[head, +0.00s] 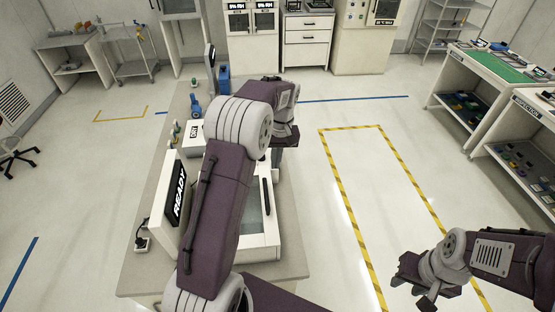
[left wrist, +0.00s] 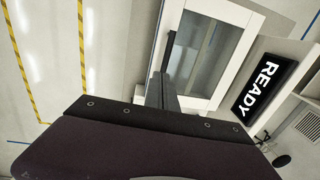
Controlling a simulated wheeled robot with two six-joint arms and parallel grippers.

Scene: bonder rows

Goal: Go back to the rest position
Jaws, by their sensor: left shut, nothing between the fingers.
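My left gripper (head: 276,160) hangs over the right side of a white machine on the bench, partly hidden by my own arm. In the left wrist view its fingers (left wrist: 161,90) are together with nothing between them. The white machine (head: 262,243) has a glass window and a dark handle. A panel reading READY (head: 178,196) stands on its left; the panel also shows in the left wrist view (left wrist: 265,85). My right gripper (head: 412,291) is at the lower right, above the floor and clear of the furniture. Whether its fingers are apart is unclear.
The bench (head: 146,270) runs away from me, with a smaller white unit (head: 190,138) and blue items (head: 223,80) farther back. Shelved workbenches (head: 490,85) stand at the right. Yellow-black tape (head: 350,215) marks open floor right of the bench.

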